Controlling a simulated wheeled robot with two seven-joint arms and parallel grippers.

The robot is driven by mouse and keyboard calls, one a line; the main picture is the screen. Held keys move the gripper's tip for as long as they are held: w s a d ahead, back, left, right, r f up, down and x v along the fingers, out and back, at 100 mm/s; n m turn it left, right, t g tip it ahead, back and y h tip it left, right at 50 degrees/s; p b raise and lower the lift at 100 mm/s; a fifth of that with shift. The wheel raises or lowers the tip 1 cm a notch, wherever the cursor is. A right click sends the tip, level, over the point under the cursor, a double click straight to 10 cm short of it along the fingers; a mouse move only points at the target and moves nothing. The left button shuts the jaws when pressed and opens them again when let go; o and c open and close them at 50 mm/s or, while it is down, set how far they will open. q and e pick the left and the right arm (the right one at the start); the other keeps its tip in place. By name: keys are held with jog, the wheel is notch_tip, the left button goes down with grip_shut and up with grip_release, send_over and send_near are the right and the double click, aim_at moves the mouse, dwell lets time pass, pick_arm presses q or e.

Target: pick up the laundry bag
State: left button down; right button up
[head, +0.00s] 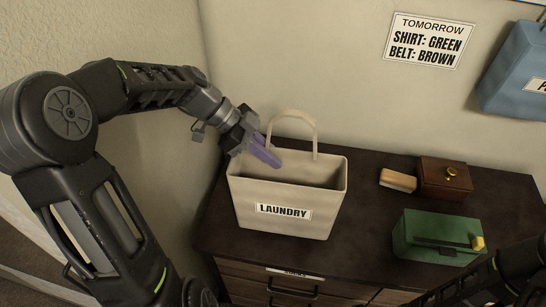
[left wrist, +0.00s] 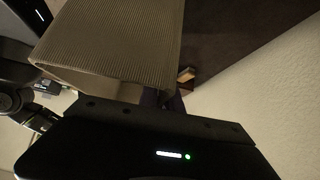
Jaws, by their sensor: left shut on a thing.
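The cream laundry bag (head: 248,203), labelled LAUNDRY, is upright at the left end of the dark dresser top. One looped handle (head: 295,113) stands up above its open mouth. My left gripper (head: 266,152) is at the bag's upper left rim with its purple fingers shut on the bag. The fingers hide the exact spot of the grip. In the left wrist view the bag's woven side (left wrist: 110,50) fills the upper left, and the fingers (left wrist: 160,98) are mostly hidden. I cannot tell whether the bag's base touches the dresser. My right gripper is not in view.
The dresser top (head: 370,215) has a clear strip right of the bag. Further right are a brush (head: 398,180), a brown box (head: 443,179) and a green box (head: 437,236). A blue bag (head: 515,70) hangs on the wall beside a sign (head: 428,40). A wall stands close left.

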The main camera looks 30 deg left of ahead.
pick_arm(q)
jog(key=s+d+b, duration=0.4)
jog(key=s, duration=1.2)
jog(key=shift+s+d+b, duration=0.15)
jog(key=shift+b, duration=0.15)
